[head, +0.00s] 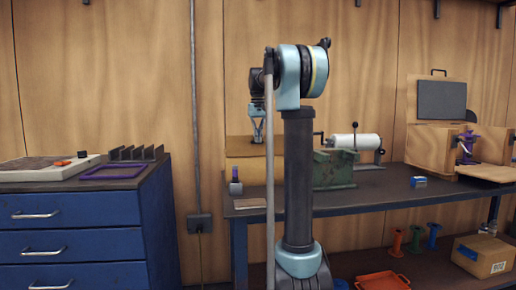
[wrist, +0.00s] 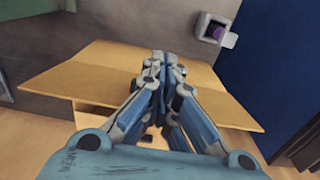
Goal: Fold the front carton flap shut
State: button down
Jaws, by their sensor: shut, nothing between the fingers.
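In the head view an open carton (head: 432,143) stands at the right of the bench. One of its flaps (head: 487,173) lies outward, nearly level. A purple part (head: 466,146) stands at it.
The bench (head: 390,196) holds a green vise (head: 334,170), a blue box (head: 418,182) and a grey block with a purple post (head: 235,187). A blue drawer cabinet (head: 70,238) stands left.

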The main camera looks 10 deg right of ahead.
jog(key=shift+w+f, duration=0.25)
jog(key=shift+w, duration=0.7)
jog(key=shift+w+f, duration=0.25)
jog(key=shift+w, duration=0.7)
jog(key=shift+w+f, duration=0.15)
jog(key=shift+w, duration=0.7)
notch_tip(320, 180, up, 8)
jog(key=w, duration=0.1)
jog(key=shift+f, duration=0.2)
